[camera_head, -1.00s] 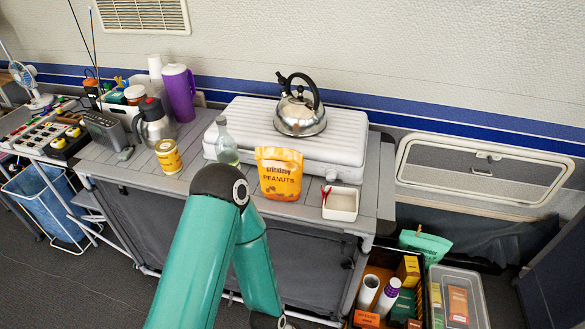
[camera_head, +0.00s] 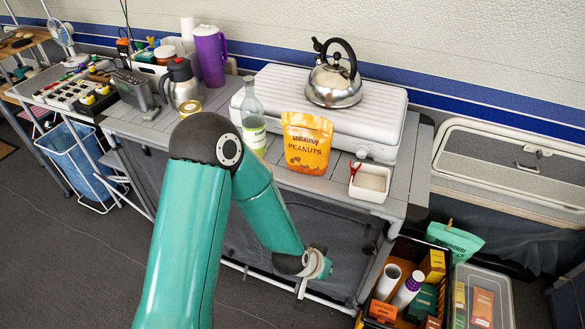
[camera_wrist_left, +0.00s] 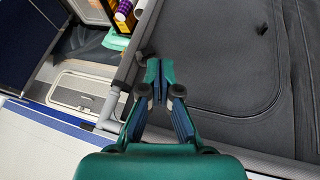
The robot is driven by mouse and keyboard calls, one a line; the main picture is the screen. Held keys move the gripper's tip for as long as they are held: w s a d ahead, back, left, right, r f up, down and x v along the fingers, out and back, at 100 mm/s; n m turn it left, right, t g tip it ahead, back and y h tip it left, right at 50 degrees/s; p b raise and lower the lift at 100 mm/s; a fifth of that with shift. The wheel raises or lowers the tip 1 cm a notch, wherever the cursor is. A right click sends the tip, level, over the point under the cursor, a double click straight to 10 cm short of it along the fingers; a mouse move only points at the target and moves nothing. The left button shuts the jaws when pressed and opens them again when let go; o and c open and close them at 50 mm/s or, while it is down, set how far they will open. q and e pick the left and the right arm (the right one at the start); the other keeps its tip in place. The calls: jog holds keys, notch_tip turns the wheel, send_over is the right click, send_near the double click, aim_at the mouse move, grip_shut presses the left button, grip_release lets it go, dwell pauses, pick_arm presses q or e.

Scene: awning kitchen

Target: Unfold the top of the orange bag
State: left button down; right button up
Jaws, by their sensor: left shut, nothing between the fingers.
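The orange peanuts bag (camera_head: 307,143) stands upright on the grey table, in front of the white case. Its front faces me; I cannot tell how its top edge is folded. The bag is not seen in the left wrist view. My left arm reaches in from below, its wrist in front of the table's dark fabric side, lower than the bag and apart from it. In the left wrist view my left gripper (camera_wrist_left: 158,78) is shut and empty beside that fabric. My right gripper is not in view.
A glass bottle (camera_head: 252,120) stands left of the bag, a white bowl (camera_head: 370,183) with a red-handled tool right of it. A kettle (camera_head: 333,80) sits on the white case (camera_head: 380,120) behind. A crate (camera_head: 366,262) and a clear bin (camera_head: 508,295) stand on the floor at right.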

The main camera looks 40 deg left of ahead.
pick_arm(q)
jog(key=w+a+r+t+y+b, duration=0.1)
jog(key=w+a+r+t+b, duration=0.25)
jog(key=w, duration=0.25)
jog(key=n+t+y+b, duration=0.2)
jog(key=t+y+b, duration=0.45)
jog(key=b, duration=0.35)
send_near(307, 132)
jog(key=shift+r+x, duration=0.15)
jog(key=shift+x, duration=1.5)
jog(key=shift+r+x, duration=0.1)
jog(key=shift+x, duration=1.55)
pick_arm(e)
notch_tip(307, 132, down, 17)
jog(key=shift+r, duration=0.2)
pick_arm(q)
jog(key=shift+s, duration=0.15)
jog(key=shift+v, duration=0.85)
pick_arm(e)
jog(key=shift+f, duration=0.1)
pick_arm(q)
jog(key=shift+f+b, duration=0.35)
jog(key=shift+b, duration=0.05)
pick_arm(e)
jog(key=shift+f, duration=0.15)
pick_arm(q)
jog(key=shift+a, duration=0.1)
jog(key=shift+x, duration=1.2)
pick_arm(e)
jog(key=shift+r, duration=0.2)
